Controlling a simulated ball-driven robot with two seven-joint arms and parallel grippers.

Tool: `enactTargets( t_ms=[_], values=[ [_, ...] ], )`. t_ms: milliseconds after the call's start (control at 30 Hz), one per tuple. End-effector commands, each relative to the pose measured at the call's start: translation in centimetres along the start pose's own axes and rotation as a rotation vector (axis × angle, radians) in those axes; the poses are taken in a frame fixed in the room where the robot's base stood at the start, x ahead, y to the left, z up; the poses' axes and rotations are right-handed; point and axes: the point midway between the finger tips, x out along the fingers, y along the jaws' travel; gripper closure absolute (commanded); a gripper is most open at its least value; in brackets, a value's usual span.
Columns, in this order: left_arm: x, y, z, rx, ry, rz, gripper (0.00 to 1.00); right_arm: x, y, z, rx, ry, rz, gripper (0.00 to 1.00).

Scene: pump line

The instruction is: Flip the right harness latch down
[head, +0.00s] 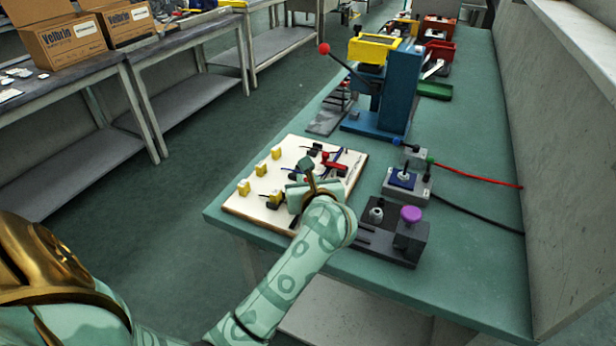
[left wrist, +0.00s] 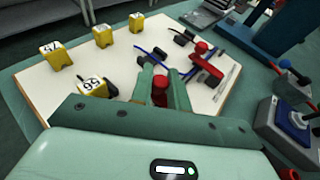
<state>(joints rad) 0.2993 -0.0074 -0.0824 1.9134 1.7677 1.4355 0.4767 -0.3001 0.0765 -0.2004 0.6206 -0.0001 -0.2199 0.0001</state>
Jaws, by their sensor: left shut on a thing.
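The white harness board (head: 240,207) lies on the green bench; it also shows in the left wrist view (left wrist: 32,82). My left gripper (head: 307,172) is low over its near right part. In the left wrist view its fingers (left wrist: 161,82) are shut on the red handle of a near latch (left wrist: 159,91), which stands up between them. A second red latch (head: 334,168) is farther along the board, apart from my fingers; it also shows in the left wrist view (left wrist: 206,66). My gripper hides the held latch's base in both views. My right gripper is not in view.
Yellow numbered blocks (head: 261,168) stand along the board's left side. To its right are a grey fixture with a purple knob (head: 411,214) and a box with a blue pad (head: 403,180). A blue press (head: 400,90) stands behind. The near bench corner is clear.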

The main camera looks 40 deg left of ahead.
Motion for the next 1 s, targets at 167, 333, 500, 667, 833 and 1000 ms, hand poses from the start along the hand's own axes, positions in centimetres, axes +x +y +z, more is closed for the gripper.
enactTargets(
  t_ms=[167,333,500,667,833,1000],
  values=[
    [0.06,0.03,-0.06,-0.022,0.016,-0.008,1.0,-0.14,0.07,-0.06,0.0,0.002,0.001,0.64],
    [0.09,0.04,-0.12,-0.026,0.019,-0.01,1.0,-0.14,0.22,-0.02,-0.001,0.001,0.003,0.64],
    [0.1,0.04,-0.14,-0.025,0.019,-0.009,1.0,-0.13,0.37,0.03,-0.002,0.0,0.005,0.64],
    [0.1,0.04,-0.14,-0.025,0.018,-0.009,0.61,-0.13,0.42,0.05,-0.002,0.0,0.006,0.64],
    [0.1,0.05,-0.13,-0.024,0.018,-0.009,0.61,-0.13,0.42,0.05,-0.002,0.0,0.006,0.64],
    [-0.2,-0.15,0.13,-0.025,0.018,-0.009,0.61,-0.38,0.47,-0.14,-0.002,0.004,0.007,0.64]
  ],
)
